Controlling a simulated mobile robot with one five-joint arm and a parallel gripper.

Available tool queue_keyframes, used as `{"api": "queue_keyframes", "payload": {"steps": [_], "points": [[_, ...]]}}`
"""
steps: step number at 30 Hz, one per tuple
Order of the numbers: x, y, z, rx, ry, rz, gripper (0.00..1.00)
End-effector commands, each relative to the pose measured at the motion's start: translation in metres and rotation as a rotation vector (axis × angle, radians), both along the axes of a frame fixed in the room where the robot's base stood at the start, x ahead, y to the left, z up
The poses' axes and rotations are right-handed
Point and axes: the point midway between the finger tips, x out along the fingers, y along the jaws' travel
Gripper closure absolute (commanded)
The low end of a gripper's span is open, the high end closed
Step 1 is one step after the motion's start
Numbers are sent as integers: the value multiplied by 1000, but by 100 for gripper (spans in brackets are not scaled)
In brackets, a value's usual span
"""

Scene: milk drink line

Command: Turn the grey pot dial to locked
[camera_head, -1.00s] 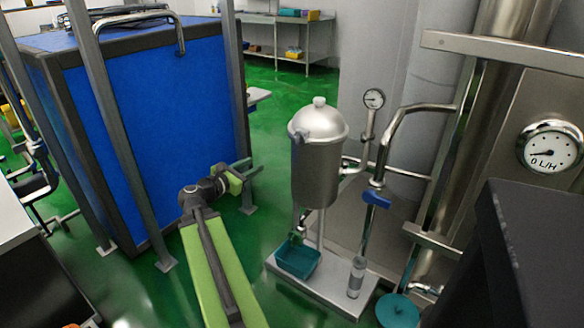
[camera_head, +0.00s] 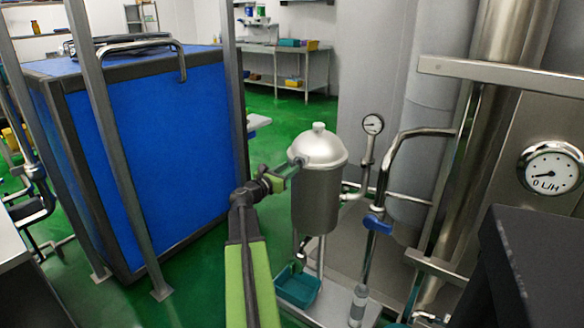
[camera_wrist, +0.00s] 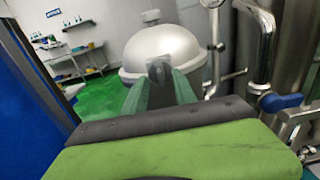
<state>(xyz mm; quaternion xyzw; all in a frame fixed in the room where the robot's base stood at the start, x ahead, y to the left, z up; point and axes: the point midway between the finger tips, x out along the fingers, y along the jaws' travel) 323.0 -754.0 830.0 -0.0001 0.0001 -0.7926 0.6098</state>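The pot (camera_head: 319,195) is silver metal with a domed lid and a round lid knob, and stands upright on a metal base. The grey dial (camera_head: 297,160) is a small dark piece on the pot's left side, near the lid rim. In the wrist view the dial (camera_wrist: 159,72) shows in front of the silver dome, between my two greenish fingertips. My gripper (camera_head: 287,168) is at the dial's left, its fingers pointing at it. The fingers (camera_wrist: 159,84) look apart, one on each side of the dial; I cannot tell whether they touch it. The dial's markings are not readable.
A blue-handled valve (camera_head: 377,224) and pipes stand right of the pot, with a small gauge (camera_head: 373,125) above. A teal tray (camera_head: 297,287) sits below. A large blue box (camera_head: 150,140) in a metal frame is on the left. Green floor is free between.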

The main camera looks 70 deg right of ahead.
Motion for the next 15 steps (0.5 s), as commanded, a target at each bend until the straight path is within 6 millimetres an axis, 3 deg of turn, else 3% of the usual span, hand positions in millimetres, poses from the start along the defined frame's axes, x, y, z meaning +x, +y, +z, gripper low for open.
{"api": "queue_keyframes", "payload": {"steps": [1, 6, 15], "points": [[-2, -10, 0, 0, 0, -3, 66], [-6, -24, 0, 0, 0, 0, 66], [-6, -25, 0, 0, 0, 1, 68]]}}
